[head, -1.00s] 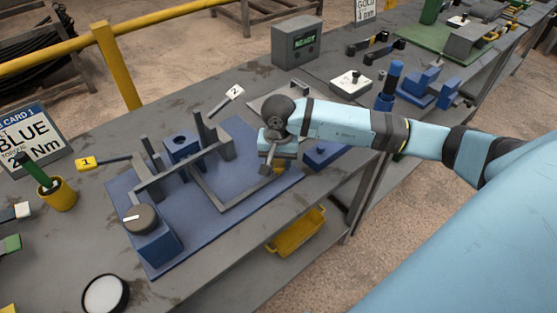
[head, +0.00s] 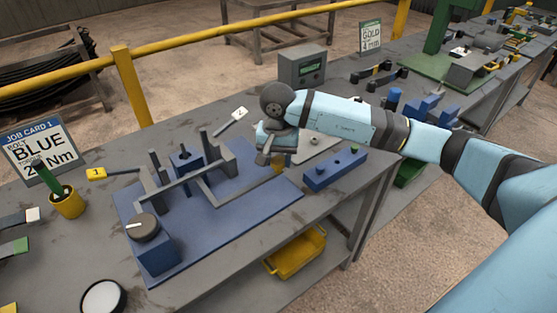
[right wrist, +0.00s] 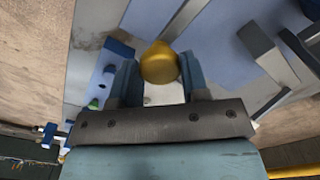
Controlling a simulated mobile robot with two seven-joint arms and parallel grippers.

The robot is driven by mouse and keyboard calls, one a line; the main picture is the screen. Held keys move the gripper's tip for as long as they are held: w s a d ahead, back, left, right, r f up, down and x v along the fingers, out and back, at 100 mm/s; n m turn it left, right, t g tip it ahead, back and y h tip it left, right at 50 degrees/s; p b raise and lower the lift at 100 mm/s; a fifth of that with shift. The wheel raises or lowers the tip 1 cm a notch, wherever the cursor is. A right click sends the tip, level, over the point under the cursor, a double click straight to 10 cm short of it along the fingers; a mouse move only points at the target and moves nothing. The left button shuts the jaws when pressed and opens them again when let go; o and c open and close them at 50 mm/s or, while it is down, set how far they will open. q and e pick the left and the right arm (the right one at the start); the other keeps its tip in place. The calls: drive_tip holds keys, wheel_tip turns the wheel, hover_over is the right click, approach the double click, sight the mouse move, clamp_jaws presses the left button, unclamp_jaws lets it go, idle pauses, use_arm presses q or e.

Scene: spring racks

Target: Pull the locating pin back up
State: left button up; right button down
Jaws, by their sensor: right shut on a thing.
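My right gripper (head: 272,157) reaches over the right end of the blue fixture plate (head: 222,228). It is shut on a gold round knob, which looks like the head of the locating pin (right wrist: 158,62). In the right wrist view the knob sits between the two fingertips (right wrist: 160,75). In the head view only a sliver of it shows beneath the gripper, and the pin's shank is hidden. The fixture's grey bars (head: 182,180) and blue block with a dark knob (head: 145,228) are left of the gripper. My left gripper is not in view.
A blue block with small studs (head: 335,168) lies right of the gripper. A grey box with a green display (head: 302,69) stands behind. Tags 1 (head: 97,173) and 2 (head: 238,114) are on levers. A yellow bin (head: 295,252) is below the bench.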

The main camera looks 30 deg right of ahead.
drive_tip(key=c, duration=0.6)
unclamp_jaws()
drive_tip(key=shift+w+r, duration=0.1)
drive_tip(key=shift+r, duration=0.2)
wheel_tip(320, 180, up, 14)
drive_tip(key=shift+f+b, duration=0.1)
drive_tip(key=shift+b, duration=0.35)
drive_tip(key=shift+s+f, duration=0.1)
drive_tip(key=shift+s, duration=0.1)
